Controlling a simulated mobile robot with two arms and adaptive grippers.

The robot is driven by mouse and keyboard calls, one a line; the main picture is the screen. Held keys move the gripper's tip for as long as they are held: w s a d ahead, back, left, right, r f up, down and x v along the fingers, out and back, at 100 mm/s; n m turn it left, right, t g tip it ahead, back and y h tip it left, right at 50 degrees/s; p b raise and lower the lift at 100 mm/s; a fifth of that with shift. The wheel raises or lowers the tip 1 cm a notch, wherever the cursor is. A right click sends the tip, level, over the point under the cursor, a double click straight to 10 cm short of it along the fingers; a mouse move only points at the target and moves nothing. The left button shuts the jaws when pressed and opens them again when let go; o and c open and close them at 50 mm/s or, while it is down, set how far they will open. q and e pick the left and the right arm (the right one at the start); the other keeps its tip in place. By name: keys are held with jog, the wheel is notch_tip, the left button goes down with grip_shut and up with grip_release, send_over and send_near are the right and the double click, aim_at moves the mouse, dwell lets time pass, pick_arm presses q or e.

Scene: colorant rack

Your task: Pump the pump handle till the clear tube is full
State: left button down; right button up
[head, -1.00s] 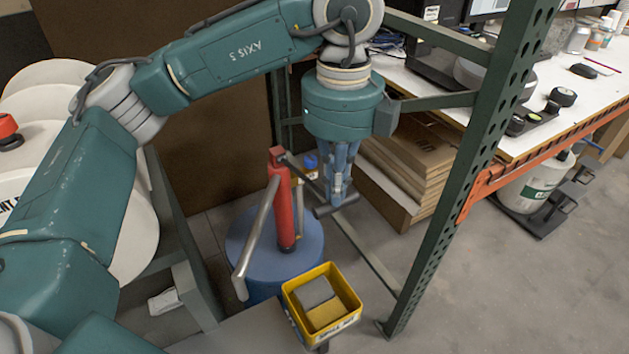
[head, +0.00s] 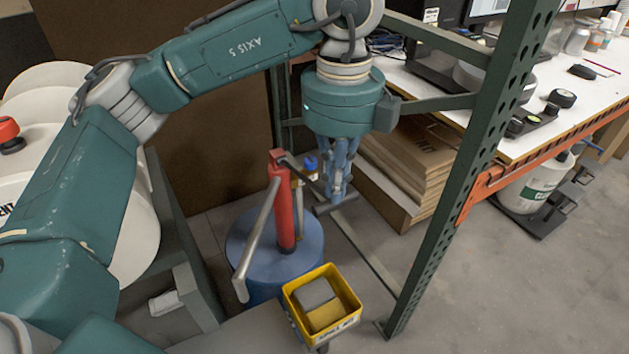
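A red pump (head: 282,210) stands upright on a round blue drum (head: 250,285). A thin dark lever runs from its top down to the right and ends in a dark grey crossbar, the pump handle (head: 322,209). A grey spout (head: 255,238) slants down to the left from the pump's top. My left gripper (head: 338,194) points down, its blue-grey fingers at the crossbar. The fingers overlap in this view, so I cannot tell whether they are closed around the bar. I cannot make out a clear tube. My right gripper is not in view.
A yellow bin (head: 350,312) with grey and yellow blocks sits in front of the drum. A green rack post (head: 460,180) stands to the right of my gripper. Stacked cardboard (head: 410,165) lies behind.

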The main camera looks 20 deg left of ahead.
pick_arm(q)
jog(key=shift+r+p, duration=1.95)
jog(key=shift+r, duration=1.05)
